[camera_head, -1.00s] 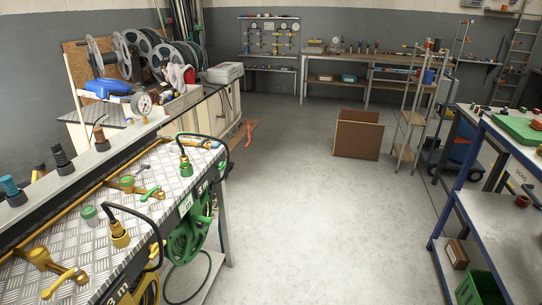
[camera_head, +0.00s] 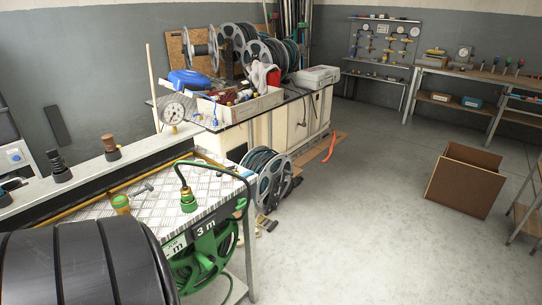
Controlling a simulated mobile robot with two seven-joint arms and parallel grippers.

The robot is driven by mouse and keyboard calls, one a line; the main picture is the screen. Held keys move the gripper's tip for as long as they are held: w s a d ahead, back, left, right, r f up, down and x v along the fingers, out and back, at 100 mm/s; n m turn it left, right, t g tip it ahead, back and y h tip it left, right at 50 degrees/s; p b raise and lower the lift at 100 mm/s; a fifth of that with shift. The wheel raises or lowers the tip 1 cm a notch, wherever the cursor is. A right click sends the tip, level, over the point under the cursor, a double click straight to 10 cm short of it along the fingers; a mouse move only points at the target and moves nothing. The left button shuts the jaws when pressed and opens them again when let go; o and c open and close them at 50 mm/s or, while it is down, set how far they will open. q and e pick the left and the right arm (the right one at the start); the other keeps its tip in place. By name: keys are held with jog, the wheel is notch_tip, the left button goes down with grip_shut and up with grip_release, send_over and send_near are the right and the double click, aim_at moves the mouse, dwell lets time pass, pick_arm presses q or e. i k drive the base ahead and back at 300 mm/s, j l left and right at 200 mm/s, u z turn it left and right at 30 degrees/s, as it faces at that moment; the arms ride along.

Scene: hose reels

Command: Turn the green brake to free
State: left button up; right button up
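Neither of my grippers is in view.
A dark ribbed shape close to the camera hides the lower left. Open concrete floor (camera_head: 350,230) lies to the right, with a brown box (camera_head: 465,180) beyond.

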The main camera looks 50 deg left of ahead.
aim_at(242, 202)
jog(key=i+l+u, duration=0.1)
jog(key=i+u, duration=0.35)
jog(key=i+l+u, duration=0.25)
jog(key=i+u, duration=0.15)
jog(key=i+l+u, duration=0.45)
jog(key=k+j, duration=0.05)
jog(key=j, duration=0.05)
